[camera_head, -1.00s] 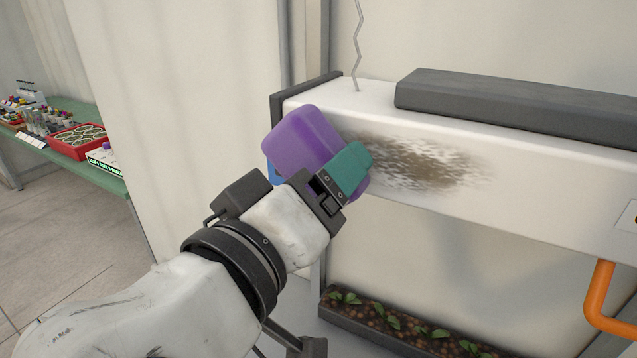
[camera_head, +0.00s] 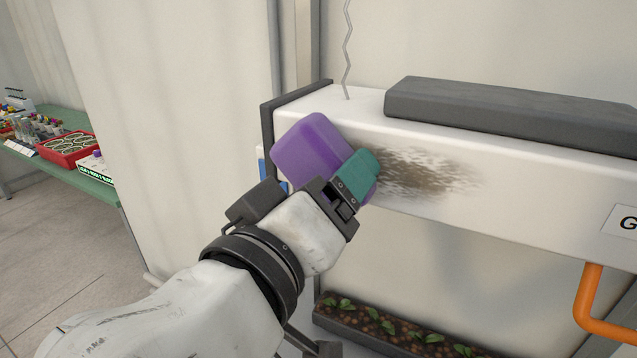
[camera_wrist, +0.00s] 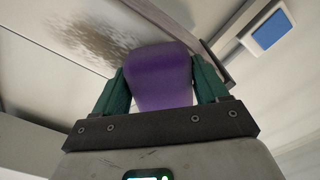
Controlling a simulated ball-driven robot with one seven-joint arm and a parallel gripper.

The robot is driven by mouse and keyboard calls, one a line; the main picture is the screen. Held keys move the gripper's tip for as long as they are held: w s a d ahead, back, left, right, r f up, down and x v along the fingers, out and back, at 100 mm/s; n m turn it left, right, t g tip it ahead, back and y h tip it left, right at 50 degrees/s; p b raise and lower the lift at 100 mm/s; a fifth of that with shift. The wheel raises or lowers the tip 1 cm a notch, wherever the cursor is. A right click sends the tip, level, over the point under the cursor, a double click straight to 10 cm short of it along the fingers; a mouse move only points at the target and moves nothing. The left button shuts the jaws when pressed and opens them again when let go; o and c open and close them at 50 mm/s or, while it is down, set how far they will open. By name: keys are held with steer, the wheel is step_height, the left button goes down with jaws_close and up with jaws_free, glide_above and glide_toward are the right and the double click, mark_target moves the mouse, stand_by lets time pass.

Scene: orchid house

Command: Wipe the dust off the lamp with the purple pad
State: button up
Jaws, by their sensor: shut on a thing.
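The purple pad (camera_head: 314,146) is held in my gripper (camera_head: 352,178), which is shut on it. In the wrist view the pad (camera_wrist: 158,75) sits between the two green fingers of my gripper (camera_wrist: 160,88). The lamp (camera_head: 520,185) is a long white box with a dark end cap. A brown dust patch (camera_head: 425,175) lies on its front face, just right of the pad and fingers, which hide its left side. The dust (camera_wrist: 95,42) also shows at upper left in the wrist view. I cannot tell whether the pad touches the lamp.
A dark grey block (camera_head: 510,112) lies on top of the lamp, and a wire (camera_head: 348,50) rises above it. An orange handle (camera_head: 590,300) hangs at the lower right. A planter with seedlings (camera_head: 390,330) is below. A green bench (camera_head: 75,180) with red trays stands far left.

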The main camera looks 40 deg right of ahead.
mark_target(291, 179)
steer(key=shift+s+d+p, duration=0.3)
steer(key=shift+s+d, duration=0.35)
steer(key=shift+s, duration=0.9)
steer(key=shift+s+d+p, duration=0.35)
steer(key=shift+s+d, duration=0.35)
steer(key=shift+s, duration=0.8)
steer(key=shift+s+d+p, duration=0.3)
steer(key=shift+s+d, duration=0.35)
steer(key=shift+s, duration=0.9)
steer(key=shift+s+r+p, duration=0.1)
steer(key=shift+r+p, duration=0.1)
steer(key=shift+p, duration=0.25)
steer(key=shift+s+d+p, duration=0.1)
steer(key=shift+s+p, duration=0.1)
steer(key=shift+p, duration=0.5)
steer(key=shift+s+p, duration=0.2)
steer(key=shift+p, duration=0.45)
steer(key=shift+s+d+f+p, duration=0.15)
steer(key=shift+s+p, duration=0.1)
steer(key=shift+p, duration=0.3)
